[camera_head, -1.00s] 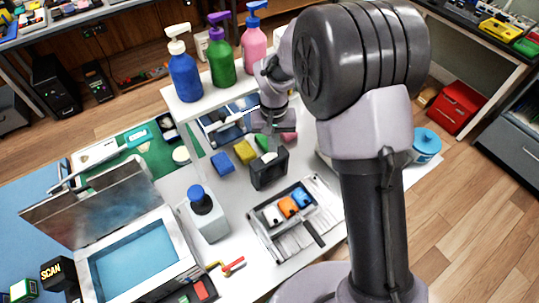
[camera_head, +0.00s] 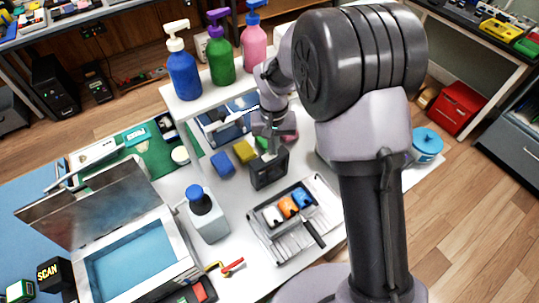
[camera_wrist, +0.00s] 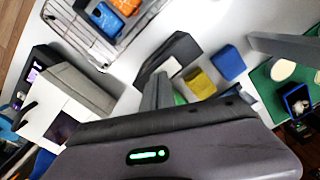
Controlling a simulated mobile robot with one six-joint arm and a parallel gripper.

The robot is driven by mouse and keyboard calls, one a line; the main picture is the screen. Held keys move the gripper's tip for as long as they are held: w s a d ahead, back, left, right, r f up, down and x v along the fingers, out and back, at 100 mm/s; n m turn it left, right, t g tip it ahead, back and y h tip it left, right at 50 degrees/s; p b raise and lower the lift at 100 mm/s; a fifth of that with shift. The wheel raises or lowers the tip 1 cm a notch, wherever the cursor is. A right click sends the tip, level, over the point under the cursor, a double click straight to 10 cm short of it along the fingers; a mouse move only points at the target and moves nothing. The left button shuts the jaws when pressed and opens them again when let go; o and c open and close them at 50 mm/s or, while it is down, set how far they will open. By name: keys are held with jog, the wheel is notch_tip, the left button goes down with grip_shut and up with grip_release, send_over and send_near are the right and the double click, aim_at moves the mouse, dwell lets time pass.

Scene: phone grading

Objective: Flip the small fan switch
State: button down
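A black boxy unit (camera_head: 268,170), which may be the small fan, stands on the white table. In the wrist view it is the dark block (camera_wrist: 178,53) with a pale oval patch (camera_wrist: 170,67) on it, possibly the switch; I cannot tell its position. My gripper (camera_head: 268,144) points down close behind and above the unit, and holds nothing that I can see. In the wrist view, a grey finger (camera_wrist: 158,90) reaches close to the unit. Whether it touches is unclear, and the finger gap is not readable.
Blue (camera_head: 223,164) and yellow (camera_head: 244,151) blocks lie left of the unit. A wire tray (camera_head: 257,222) with small cases is in front. A blue-capped bottle (camera_head: 208,219) stands left. A shelf with pump bottles (camera_head: 221,62) rises behind.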

jog(key=shift+f, duration=0.15)
notch_tip(320, 180, up, 7)
jog(key=p, duration=0.5)
dwell(0.4)
